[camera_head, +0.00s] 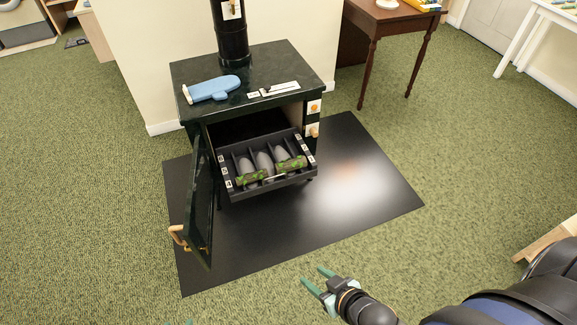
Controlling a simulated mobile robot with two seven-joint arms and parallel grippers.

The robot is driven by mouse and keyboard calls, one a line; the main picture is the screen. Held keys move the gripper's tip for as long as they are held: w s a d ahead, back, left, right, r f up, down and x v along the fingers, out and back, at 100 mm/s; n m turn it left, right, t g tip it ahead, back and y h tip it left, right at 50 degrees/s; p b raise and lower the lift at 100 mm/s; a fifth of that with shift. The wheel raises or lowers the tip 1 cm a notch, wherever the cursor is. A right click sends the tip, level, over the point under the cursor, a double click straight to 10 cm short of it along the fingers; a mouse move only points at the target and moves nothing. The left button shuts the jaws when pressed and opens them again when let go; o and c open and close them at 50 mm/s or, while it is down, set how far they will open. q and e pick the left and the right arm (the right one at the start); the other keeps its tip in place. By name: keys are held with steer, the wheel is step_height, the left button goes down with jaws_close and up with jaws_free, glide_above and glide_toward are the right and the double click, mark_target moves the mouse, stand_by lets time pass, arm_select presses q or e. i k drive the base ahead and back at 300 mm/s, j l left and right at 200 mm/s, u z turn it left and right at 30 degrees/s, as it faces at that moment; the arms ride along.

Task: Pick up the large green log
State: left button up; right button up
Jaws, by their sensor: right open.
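Two mottled green logs lie in the pulled-out black rack of the stove: one at the front left (250,177) and one at the right (291,164). The right one looks slightly larger, but the difference is hard to tell. Grey rounded pieces (264,162) lie in the slots beside and behind them. My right gripper (314,276) is open and empty, over the carpet in front of the black floor mat, well apart from the logs. Only a small teal tip, seemingly of my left gripper (188,323), shows at the bottom edge.
The dark stove (248,58) stands on a black floor mat (365,190). A blue mitt (212,88) lies on top. A wooden table (410,22) stands behind right.

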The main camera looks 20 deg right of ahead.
mark_target(287, 165)
steer(key=i+l+u, duration=0.1)
steer(key=i+l, duration=0.25)
steer(key=l, duration=0.25)
steer(key=i+l+u, duration=0.15)
steer(key=l, duration=0.15)
steer(key=i+l, duration=0.15)
steer(key=l, duration=0.2)
steer(key=i+l+u, duration=0.15)
steer(key=l, duration=0.2)
